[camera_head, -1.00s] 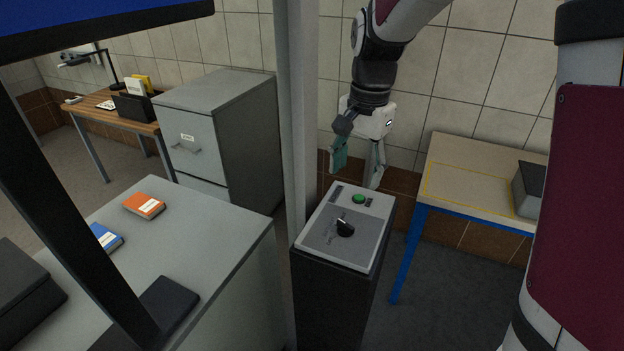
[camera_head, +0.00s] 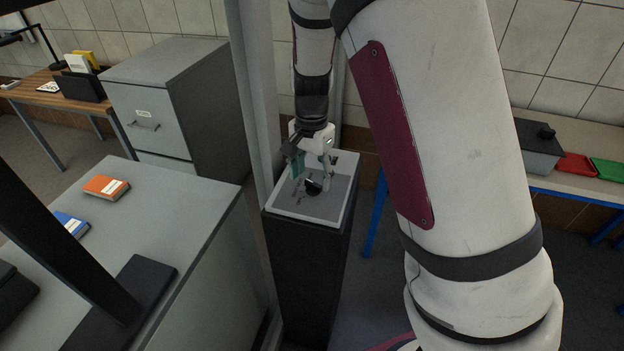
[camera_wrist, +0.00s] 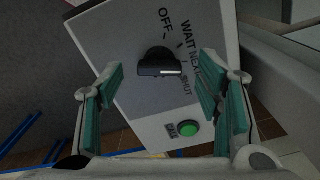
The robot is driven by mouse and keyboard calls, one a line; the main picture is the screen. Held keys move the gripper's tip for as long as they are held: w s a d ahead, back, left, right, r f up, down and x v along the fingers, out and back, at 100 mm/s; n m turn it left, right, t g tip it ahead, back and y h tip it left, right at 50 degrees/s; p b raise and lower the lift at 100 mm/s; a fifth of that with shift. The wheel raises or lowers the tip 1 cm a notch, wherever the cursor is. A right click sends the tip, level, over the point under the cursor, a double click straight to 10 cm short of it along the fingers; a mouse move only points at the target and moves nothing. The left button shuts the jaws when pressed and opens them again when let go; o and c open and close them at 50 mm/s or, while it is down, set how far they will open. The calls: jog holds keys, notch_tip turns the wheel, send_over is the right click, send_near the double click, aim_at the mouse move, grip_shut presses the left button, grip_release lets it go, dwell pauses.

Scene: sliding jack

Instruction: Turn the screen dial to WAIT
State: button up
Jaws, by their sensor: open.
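The screen dial (camera_wrist: 158,62) is a black knob with a white pointer mark on the grey top panel (camera_wrist: 120,40) of a dark pedestal. The panel is lettered OFF, WAIT, NEXT and SHUT around it. The white mark points right in the wrist view, toward the NEXT and SHUT lettering; which of the two I cannot tell. The dial also shows in the head view (camera_head: 313,187). My gripper (camera_head: 312,177) is over the panel, its teal-padded fingers open on either side of the dial, apart from it. It also shows in the wrist view (camera_wrist: 162,88).
A green button (camera_wrist: 189,129) sits on the panel near the dial. A grey post (camera_head: 252,100) rises beside the pedestal (camera_head: 305,265). A grey desk (camera_head: 190,215) with books is at left; a table with a grey box (camera_head: 538,150) and coloured trays is at right.

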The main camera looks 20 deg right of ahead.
aim_at(313, 187)
jog(key=shift+f, duration=1)
jog(key=c, duration=1.2)
jog(key=shift+o, duration=0.2)
jog(key=shift+n, duration=0.4)
jog(key=n, duration=0.2)
jog(key=shift+d+n, duration=0.1)
jog(key=shift+n, duration=0.3)
jog(key=shift+s+n, duration=0.15)
jog(key=shift+n, duration=1.95)
